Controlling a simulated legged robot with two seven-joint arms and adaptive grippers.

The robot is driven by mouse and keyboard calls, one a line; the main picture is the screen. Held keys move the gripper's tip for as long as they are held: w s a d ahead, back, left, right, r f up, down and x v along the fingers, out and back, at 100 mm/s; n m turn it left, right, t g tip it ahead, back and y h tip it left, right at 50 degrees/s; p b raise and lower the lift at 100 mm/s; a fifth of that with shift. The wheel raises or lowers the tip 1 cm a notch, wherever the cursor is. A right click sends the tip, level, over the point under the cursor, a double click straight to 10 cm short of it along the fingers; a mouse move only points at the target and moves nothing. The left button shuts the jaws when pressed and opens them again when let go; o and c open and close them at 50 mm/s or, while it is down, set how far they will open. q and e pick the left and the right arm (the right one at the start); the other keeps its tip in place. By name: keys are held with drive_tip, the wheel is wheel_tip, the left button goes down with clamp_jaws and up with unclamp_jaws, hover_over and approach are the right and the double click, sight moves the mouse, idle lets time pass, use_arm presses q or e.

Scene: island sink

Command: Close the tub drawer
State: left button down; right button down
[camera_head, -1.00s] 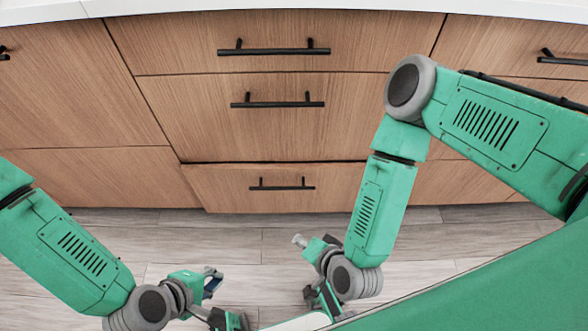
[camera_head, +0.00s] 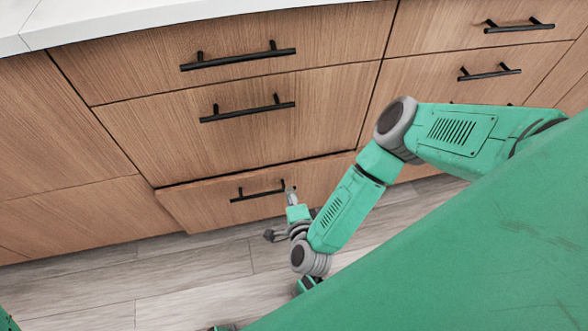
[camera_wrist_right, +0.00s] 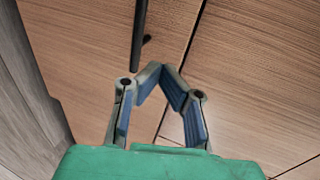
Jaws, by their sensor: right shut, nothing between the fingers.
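The tub drawer is the wooden bottom drawer (camera_head: 195,208) of the middle column. Its front stands out a little from the cabinet, with a dark gap along its top edge. It carries a black bar handle (camera_head: 258,191). My right gripper (camera_head: 291,190) is at the right end of this handle, in front of the drawer face; contact cannot be told. In the right wrist view its fingers (camera_wrist_right: 160,72) are shut with nothing between them, below a dark handle bar (camera_wrist_right: 139,40) and facing wood. My left gripper is out of view.
Two closed drawers with black handles, the upper (camera_head: 240,58) and the middle (camera_head: 248,108), are above. A white countertop (camera_head: 130,18) runs along the top. The wood-plank floor (camera_head: 190,273) is clear at the front left.

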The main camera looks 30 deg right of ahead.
sight(285, 171)
drive_tip(key=x, duration=0.1)
drive_tip(key=b+x, duration=0.1)
drive_tip(key=x, duration=0.3)
drive_tip(key=shift+d+r, duration=0.25)
drive_tip(key=shift+r, duration=0.15)
drive_tip(key=shift+w, duration=0.25)
drive_tip(key=shift+r, duration=0.1)
drive_tip(key=shift+w+d+b, duration=0.2)
drive_tip(key=shift+w+b, duration=0.1)
drive_tip(key=shift+w, duration=0.45)
drive_tip(key=shift+w+d+b, duration=0.2)
drive_tip(key=shift+w+b, duration=0.05)
drive_tip(key=shift+w, duration=0.5)
